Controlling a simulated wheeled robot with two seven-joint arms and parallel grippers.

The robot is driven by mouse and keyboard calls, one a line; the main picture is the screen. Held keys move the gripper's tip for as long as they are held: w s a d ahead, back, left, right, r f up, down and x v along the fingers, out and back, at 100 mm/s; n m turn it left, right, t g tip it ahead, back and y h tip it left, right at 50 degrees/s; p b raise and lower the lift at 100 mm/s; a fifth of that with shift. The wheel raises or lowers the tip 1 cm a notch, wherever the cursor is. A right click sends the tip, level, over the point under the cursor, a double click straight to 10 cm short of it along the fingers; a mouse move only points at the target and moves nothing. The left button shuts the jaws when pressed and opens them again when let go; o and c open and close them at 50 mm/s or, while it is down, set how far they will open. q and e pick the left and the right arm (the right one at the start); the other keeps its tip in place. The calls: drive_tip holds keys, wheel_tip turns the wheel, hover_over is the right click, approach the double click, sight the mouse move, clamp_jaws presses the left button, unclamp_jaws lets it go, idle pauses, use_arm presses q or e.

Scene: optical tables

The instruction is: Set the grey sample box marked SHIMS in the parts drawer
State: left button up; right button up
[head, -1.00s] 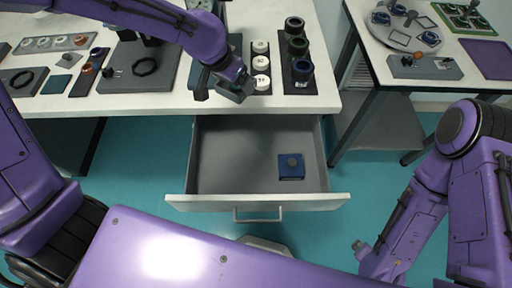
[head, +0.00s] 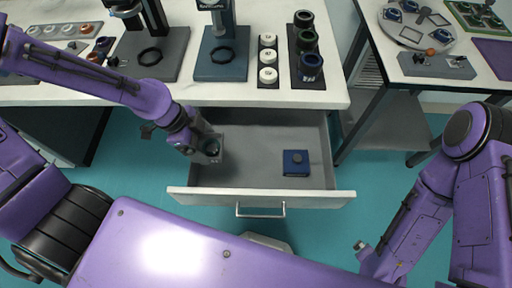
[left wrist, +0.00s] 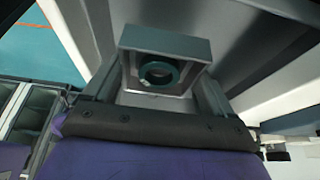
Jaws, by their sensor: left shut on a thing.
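The parts drawer (head: 325,198) is pulled open under the table. My left gripper (head: 209,145) is shut on a small grey box (head: 216,156), above the left part of the drawer. The box also shows between the fingers in the left wrist view (left wrist: 165,44), with a dark teal ring at its middle. No SHIMS marking is readable on it. The drawer floor directly beneath is partly hidden by the gripper and box. My right gripper (head: 364,250) is low at the right, mostly hidden, and its jaws are unclear.
A dark blue box (head: 296,163) with a round knob sits in the drawer's right part; the floor between it and the held box is clear. The tabletop above holds microscope stands (head: 223,60), white caps (head: 267,57) and dark lenses (head: 310,66). Another table (head: 385,75) stands right.

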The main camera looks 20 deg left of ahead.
use_arm(q)
drive_tip(key=w+d+f, duration=0.2)
drive_tip(key=d+f, duration=0.1)
drive_tip(key=w+d+f+b, duration=0.1)
drive_tip(key=w+d+f, duration=0.1)
drive_tip(key=d+f, duration=0.1)
drive_tip(key=w+d+f, duration=0.2)
drive_tip(key=d, duration=0.2)
drive_tip(key=shift+w+d+f, duration=0.1)
drive_tip(key=shift+w+f, duration=0.1)
drive_tip(key=shift+f, duration=0.2)
drive_tip(key=x, duration=0.3)
drive_tip(key=shift+a+f, duration=0.25)
drive_tip(key=shift+f, duration=0.3)
drive_tip(key=o, duration=1.3)
drive_tip(key=shift+a+r, duration=0.2)
drive_tip(key=shift+r, duration=0.3)
drive_tip(key=v, duration=1.1)
drive_tip(key=shift+s+a+r+p, duration=0.1)
drive_tip(key=shift+s+p, duration=0.05)
drive_tip(key=shift+p, duration=0.25)
